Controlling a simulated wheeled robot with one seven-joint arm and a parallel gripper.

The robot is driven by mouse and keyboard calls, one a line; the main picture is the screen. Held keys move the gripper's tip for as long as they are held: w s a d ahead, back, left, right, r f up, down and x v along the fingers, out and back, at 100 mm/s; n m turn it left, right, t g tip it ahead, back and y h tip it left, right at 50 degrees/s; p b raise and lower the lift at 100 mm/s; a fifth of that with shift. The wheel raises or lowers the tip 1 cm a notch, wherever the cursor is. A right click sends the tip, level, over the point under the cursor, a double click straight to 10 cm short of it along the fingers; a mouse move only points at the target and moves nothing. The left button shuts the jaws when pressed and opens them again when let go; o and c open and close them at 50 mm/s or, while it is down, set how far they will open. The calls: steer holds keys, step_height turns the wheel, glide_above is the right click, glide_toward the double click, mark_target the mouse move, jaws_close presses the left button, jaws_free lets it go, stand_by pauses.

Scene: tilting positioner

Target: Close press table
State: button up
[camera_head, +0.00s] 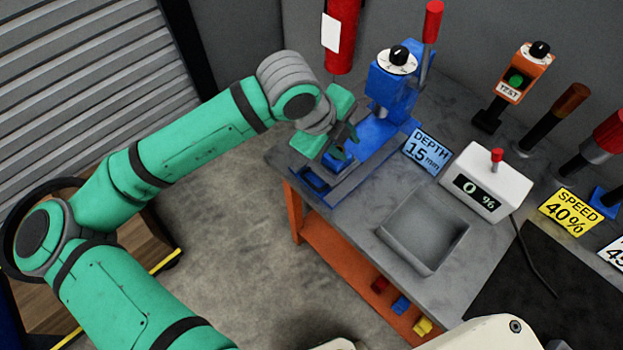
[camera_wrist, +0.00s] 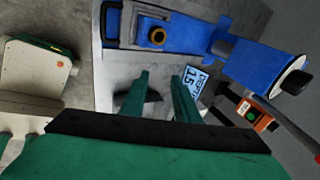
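The blue press (camera_head: 392,90) stands on the grey workbench, with a white dial on top and a red-knobbed lever. Its low blue table (camera_head: 345,185) extends toward the bench's front left edge; whether it is slid out cannot be told. My gripper (camera_head: 343,141) is over this table, in front of the press column, and hides part of it. In the wrist view the blue table (camera_wrist: 190,38) crosses the top, with a brass ring on it. My gripper (camera_wrist: 160,84) shows two green fingers apart, with nothing visible between them. Contact with the table cannot be made out.
A blue "DEPTH 15 mm" sign (camera_head: 427,151) is right of the press. A grey square tray (camera_head: 423,232) and a white "0 %" box (camera_head: 486,182) stand farther right. A red cylinder (camera_head: 340,35) is behind. Open floor (camera_head: 230,230) lies left of the bench.

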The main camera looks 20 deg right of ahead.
mark_target(313, 185)
steer(key=a+f+y, duration=0.2)
steer(key=a+y, duration=0.2)
steer(key=a, duration=0.5)
steer(key=f, duration=0.3)
steer(key=d+f, duration=0.1)
steer(key=f, duration=0.3)
steer(key=w+f, duration=0.1)
steer(key=f, duration=0.2)
steer(key=shift+d+f, duration=0.25)
steer(key=shift+d, duration=0.1)
steer(key=shift+c, duration=0.3)
jaws_close()
